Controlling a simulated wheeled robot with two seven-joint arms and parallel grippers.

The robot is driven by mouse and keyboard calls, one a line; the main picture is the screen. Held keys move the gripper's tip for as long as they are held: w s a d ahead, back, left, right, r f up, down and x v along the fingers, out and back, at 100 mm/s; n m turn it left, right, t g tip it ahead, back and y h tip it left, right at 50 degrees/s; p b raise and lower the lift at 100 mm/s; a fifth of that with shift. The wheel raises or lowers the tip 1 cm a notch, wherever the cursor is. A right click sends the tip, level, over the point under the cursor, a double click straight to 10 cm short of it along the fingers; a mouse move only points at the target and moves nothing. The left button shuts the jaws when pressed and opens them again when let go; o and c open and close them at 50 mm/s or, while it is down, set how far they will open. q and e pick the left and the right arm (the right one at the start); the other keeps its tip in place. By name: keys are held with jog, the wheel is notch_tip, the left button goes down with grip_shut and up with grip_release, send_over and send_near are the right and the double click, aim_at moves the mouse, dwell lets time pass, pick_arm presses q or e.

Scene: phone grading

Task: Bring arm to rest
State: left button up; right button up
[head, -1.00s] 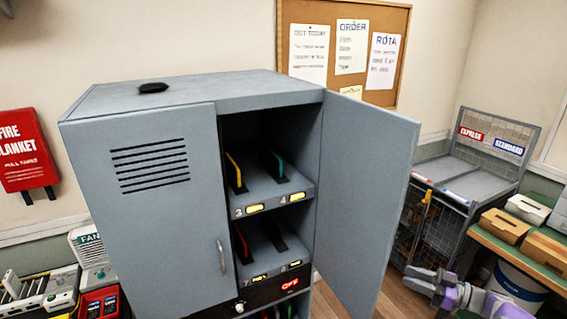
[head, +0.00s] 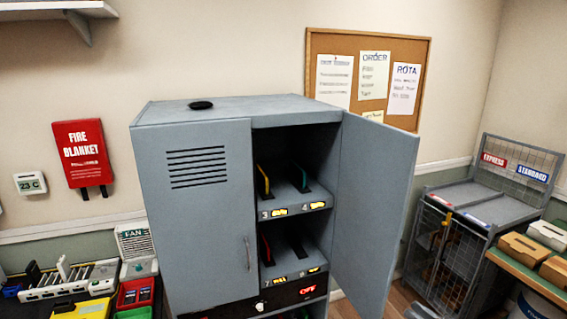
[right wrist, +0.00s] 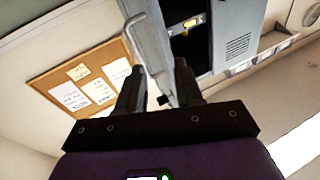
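My right gripper (right wrist: 160,85) shows in the right wrist view with its two dark fingers apart and nothing visibly held between them. In the head view only a small grey part of it (head: 421,311) shows at the bottom edge, right of the open cabinet door. My left gripper is not in view. The grey cabinet (head: 235,108) stands in the middle of the head view. Its left door (head: 195,230) is shut and its right door (head: 372,215) is swung open.
A wire cage (head: 455,250) with EXPRESS and STANDARD signs stands at right, beside a bench with boxes (head: 523,248). At lower left are a rack (head: 70,280), a fan box (head: 135,245) and a red tray (head: 136,292). A black puck (head: 201,105) lies on the cabinet top.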

jog(key=s+a+f+m+g+h, duration=0.15)
jog(key=a+f+m+h, duration=0.25)
jog(key=a+f, duration=0.6)
jog(key=s+a+f+m+g+h, duration=0.1)
jog(key=a+f+m+g+h, duration=0.3)
jog(key=a+f, duration=0.55)
jog(key=s+a+f+g, duration=0.3)
jog(key=s+a, duration=0.1)
jog(key=s, duration=0.5)
jog(key=s+a+f+g+y, duration=0.1)
jog(key=s+a+f+g, duration=0.2)
jog(key=s, duration=0.6)
jog(key=s+a+f+g, duration=0.3)
jog(key=s+a, duration=0.3)
jog(key=s, duration=0.3)
jog(key=shift+a+f+g+b, duration=0.2)
jog(key=shift+f+g+b, duration=0.2)
jog(key=shift+g, duration=0.15)
jog(key=shift+d, duration=0.1)
